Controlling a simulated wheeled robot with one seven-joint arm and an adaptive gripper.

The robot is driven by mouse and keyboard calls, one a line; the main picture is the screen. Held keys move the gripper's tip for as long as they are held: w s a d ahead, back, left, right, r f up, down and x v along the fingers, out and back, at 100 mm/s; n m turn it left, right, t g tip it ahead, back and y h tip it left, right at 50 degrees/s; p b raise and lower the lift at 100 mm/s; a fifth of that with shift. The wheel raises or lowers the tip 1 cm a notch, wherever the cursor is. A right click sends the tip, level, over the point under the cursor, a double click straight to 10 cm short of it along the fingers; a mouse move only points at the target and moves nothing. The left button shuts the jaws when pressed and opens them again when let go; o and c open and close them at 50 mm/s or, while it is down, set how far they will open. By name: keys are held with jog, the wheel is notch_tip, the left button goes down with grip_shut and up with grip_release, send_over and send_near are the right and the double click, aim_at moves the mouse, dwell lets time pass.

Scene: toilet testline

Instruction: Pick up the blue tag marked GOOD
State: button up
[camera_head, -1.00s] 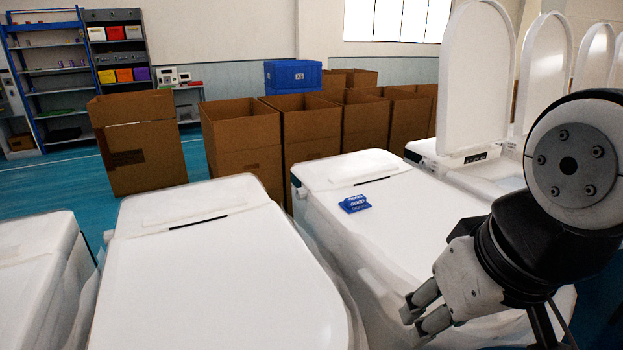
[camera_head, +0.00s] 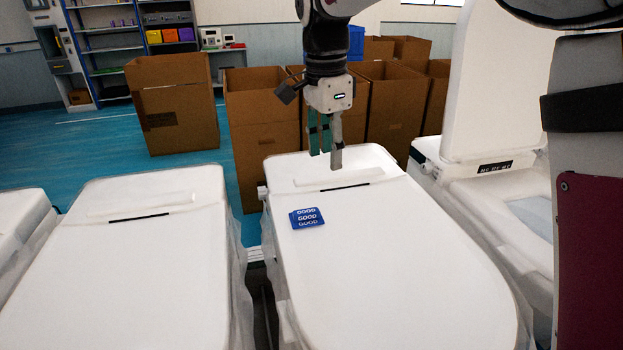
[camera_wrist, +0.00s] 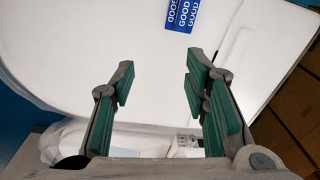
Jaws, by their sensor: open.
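The blue tag (camera_head: 307,218) with white GOOD lettering lies on the left part of a closed white toilet lid (camera_head: 400,250). In the wrist view the tag (camera_wrist: 183,14) is at the top edge, partly cut off, beyond the fingertips. My gripper (camera_head: 327,160) points down over the rear part of the same toilet, behind and slightly right of the tag, apart from it. In the wrist view my gripper (camera_wrist: 158,75) shows two green-padded fingers spread apart with nothing between them.
Another closed white toilet (camera_head: 150,260) stands to the left, with a narrow gap between. A toilet with a raised lid (camera_head: 500,90) stands on the right. Open cardboard boxes (camera_head: 262,120) line the back. Shelves with coloured bins (camera_head: 168,35) stand at the far left.

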jog(key=w+a+f+m, duration=0.2)
jog(key=a, duration=0.3)
jog(key=p, duration=0.2)
send_over(306, 212)
jog(key=shift+h, duration=0.4)
jog(key=f, duration=0.9)
jog(key=shift+s+a, duration=0.2)
jog(key=shift+a, duration=0.15)
jog(key=shift+w+d+f+p, duration=0.15)
jog(key=shift+f+p, duration=0.05)
jog(key=shift+f, duration=1.1)
jog(key=shift+w+d+f+p, duration=0.1)
jog(key=shift+f+p, duration=0.05)
jog(key=shift+f, duration=1.15)
jog(key=shift+c, duration=0.3)
grip_shut()
